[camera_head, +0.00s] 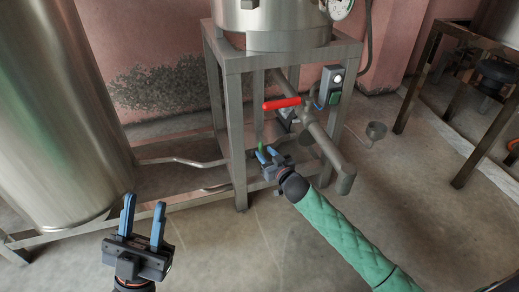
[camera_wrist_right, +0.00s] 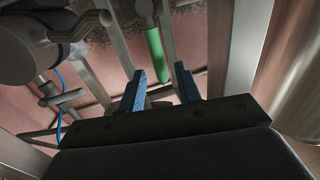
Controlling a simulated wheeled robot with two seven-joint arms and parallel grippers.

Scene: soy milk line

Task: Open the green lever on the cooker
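The green lever (camera_head: 261,146) shows as a small sliver under the cooker (camera_head: 270,22), inside its metal stand. In the right wrist view the green lever (camera_wrist_right: 156,52) hangs as a long green grip, its lower end between my blue fingertips. My right gripper (camera_head: 265,152) is open around that end; the right wrist view (camera_wrist_right: 160,69) shows a gap on both sides of it. How deep the lever sits between the fingers is hard to tell. My left gripper (camera_head: 144,201) is open and empty above the floor, at the lower left.
A red lever (camera_head: 282,103) on a pipe (camera_head: 325,145) sits above and right of my right gripper. A switch box (camera_head: 329,85) is on the stand's right leg. A large steel tank (camera_head: 50,110) stands left. The front floor is clear.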

